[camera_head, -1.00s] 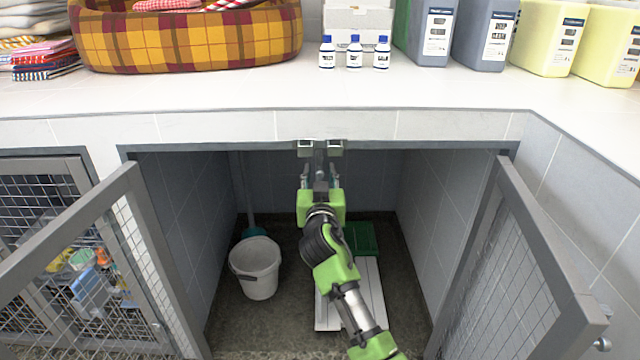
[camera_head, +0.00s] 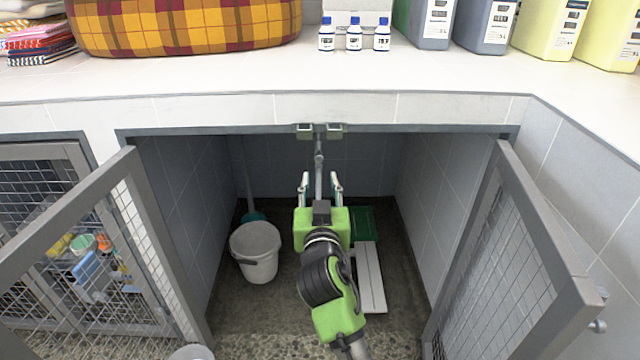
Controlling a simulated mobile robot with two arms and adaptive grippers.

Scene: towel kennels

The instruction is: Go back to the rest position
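My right gripper (camera_head: 320,184) is in front of the open kennel in the middle of the head view. Its two fingers are spread apart, with nothing held between them that I can see. A thin grey vertical bar (camera_head: 319,163) hangs below the latch brackets (camera_head: 320,130) on the top edge and shows between the fingers, apart from both. My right arm hides part of the kennel floor. My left gripper is not in view.
Open mesh doors stand left (camera_head: 118,225) and right (camera_head: 512,250) of the opening. Inside are a white bucket (camera_head: 256,252), a green object (camera_head: 362,222) and a pale board (camera_head: 371,285). Bottles (camera_head: 354,36), jugs (camera_head: 487,22) and a plaid bed (camera_head: 185,28) stand on the counter (camera_head: 240,80).

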